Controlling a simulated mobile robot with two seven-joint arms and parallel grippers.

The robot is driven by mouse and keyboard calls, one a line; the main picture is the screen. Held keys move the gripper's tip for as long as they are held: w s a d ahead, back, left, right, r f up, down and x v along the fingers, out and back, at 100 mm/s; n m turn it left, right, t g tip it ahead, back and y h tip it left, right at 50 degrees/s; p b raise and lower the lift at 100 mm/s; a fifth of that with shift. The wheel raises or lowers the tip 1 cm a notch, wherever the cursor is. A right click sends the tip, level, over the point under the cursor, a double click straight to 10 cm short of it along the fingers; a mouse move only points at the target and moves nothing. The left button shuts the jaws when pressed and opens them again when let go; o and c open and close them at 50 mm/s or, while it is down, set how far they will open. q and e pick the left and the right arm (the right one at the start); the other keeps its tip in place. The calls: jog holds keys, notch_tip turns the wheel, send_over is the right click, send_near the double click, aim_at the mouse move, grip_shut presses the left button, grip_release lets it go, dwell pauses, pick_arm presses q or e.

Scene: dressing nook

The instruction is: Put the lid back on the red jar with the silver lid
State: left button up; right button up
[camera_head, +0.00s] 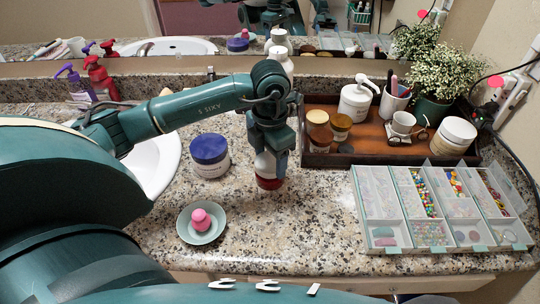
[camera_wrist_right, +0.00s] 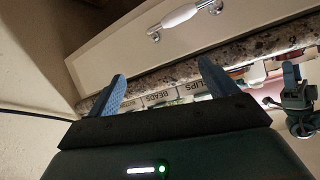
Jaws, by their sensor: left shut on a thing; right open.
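The red jar (camera_head: 269,182) stands on the speckled counter left of the wooden tray, directly below my left gripper. My left gripper (camera_head: 269,153) points down and is shut on the silver lid (camera_head: 264,163), which looks pale and sits at or just above the jar's top. The fingers partly hide the lid and the jar's upper part, so I cannot tell whether lid and jar touch. My right gripper (camera_wrist_right: 160,85) is open and empty in the right wrist view, in front of the counter edge and a drawer front.
The wooden tray (camera_head: 318,160) with jars and cups is behind right. A compartment organizer (camera_head: 376,210) has open clear lids. A sink (camera_head: 157,160) lies left.

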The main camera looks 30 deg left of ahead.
pick_arm(q)
jog(key=shift+f, duration=0.15)
jog(key=shift+f+b, duration=0.2)
jog(key=shift+b, duration=0.15)
jog(key=shift+f, duration=0.15)
dwell(0.3)
jog(key=o, duration=1.3)
jog(key=shift+c, duration=0.2)
jog(key=shift+r, duration=0.2)
jog(key=shift+r+p, duration=1.45)
jog(key=shift+r, duration=0.7)
